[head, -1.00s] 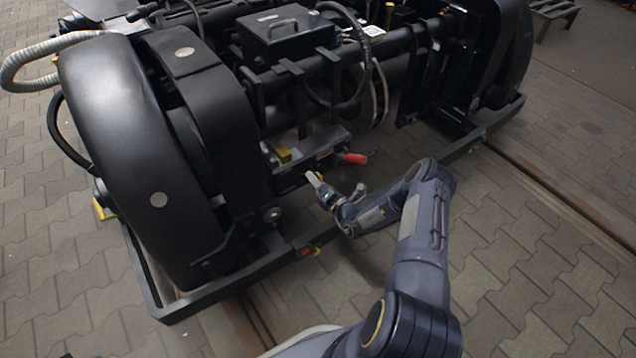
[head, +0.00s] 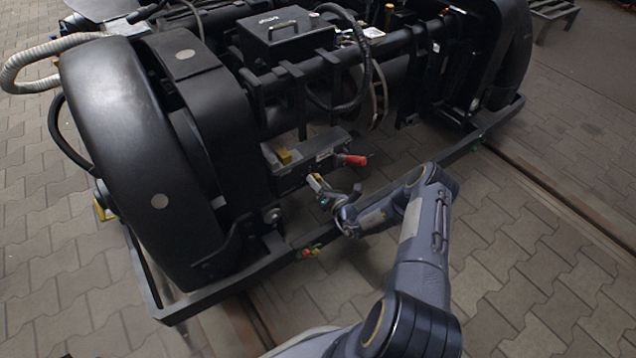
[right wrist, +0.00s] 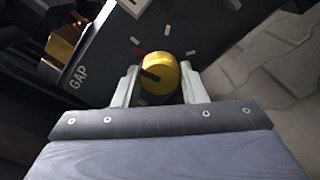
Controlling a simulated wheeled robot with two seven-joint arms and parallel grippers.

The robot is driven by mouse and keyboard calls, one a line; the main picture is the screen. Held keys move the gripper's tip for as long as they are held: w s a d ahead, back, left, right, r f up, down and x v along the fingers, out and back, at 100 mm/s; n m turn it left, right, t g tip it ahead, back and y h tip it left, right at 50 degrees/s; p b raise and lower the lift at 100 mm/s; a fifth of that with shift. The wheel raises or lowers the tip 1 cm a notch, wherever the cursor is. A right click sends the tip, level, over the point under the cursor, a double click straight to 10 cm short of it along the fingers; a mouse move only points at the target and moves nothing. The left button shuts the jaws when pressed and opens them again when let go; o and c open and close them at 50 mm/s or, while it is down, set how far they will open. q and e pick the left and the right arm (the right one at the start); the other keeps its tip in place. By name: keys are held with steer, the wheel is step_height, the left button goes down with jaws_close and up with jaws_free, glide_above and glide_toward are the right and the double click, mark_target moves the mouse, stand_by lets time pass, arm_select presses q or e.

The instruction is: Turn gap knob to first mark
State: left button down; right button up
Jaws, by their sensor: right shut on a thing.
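The yellow gap knob (right wrist: 160,72) shows in the right wrist view on a dark panel with the word GAP (right wrist: 78,77) to its left. A dark stripe lies on the knob's left side. Short red and white marks (right wrist: 137,46) sit around its upper side. My right gripper (right wrist: 157,82) is shut on the knob, one finger on each side. In the head view my right gripper (head: 317,183) is at the front of the grey control box (head: 310,158), where the gripper hides the knob. My left gripper is not in view.
The large black wheel cover (head: 130,150) stands left.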

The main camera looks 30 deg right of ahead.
steer(key=n+p, duration=0.7)
steer(key=n, duration=1.4)
steer(key=shift+d+p, duration=0.1)
steer(key=shift+p, duration=0.25)
stand_by(0.3)
steer(key=o, duration=1)
steer(key=s, duration=0.2)
steer(key=s+p, duration=0.1)
steer(key=s, duration=0.1)
steer(key=s+p, duration=0.1)
steer(key=s, duration=0.1)
steer(key=shift+s+d, duration=0.3)
steer(key=shift+s, duration=0.6)
